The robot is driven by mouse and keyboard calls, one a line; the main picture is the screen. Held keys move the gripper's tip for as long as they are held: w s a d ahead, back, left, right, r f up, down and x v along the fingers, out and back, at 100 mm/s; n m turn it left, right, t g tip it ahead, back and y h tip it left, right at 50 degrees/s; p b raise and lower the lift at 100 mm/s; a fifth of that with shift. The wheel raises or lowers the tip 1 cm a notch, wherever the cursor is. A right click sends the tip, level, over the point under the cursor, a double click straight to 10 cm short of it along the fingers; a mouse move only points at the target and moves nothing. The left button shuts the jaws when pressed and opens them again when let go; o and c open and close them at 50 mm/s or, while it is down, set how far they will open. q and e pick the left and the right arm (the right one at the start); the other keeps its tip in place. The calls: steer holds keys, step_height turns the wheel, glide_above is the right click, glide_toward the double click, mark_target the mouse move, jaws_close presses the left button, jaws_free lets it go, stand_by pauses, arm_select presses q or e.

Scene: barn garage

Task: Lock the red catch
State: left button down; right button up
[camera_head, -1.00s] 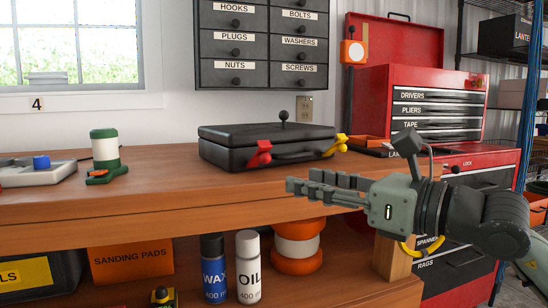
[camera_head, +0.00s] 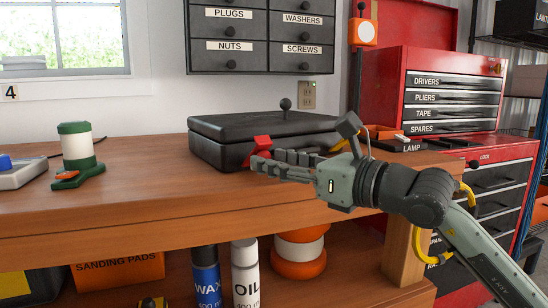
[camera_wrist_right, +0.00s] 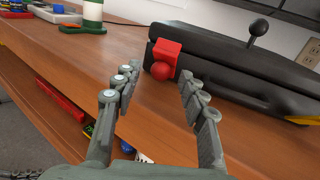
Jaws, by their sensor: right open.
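The red catch (camera_head: 257,148) is on the front of a black case (camera_head: 213,152) on the workbench. In the right wrist view the red catch (camera_wrist_right: 163,60) shows as a block with a round knob below it, at the left part of the case front (camera_wrist_right: 217,60). My right gripper (camera_head: 257,165) is open and empty, its fingertips close to the catch in the head view. In the wrist view the gripper (camera_wrist_right: 155,80) has its fingers spread, with the catch ahead between them. A yellow catch (camera_wrist_right: 303,119) is partly visible further right on the case. My left gripper is not in view.
A green and white container (camera_head: 76,146) stands at the left on the bench (camera_head: 120,205). A red tool chest (camera_head: 390,85) stands to the right. A wall cabinet with labelled drawers (camera_head: 262,30) hangs above the case. The bench front left of the case is clear.

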steer(key=shift+w+a, duration=0.3)
jaws_close()
stand_by(0.3)
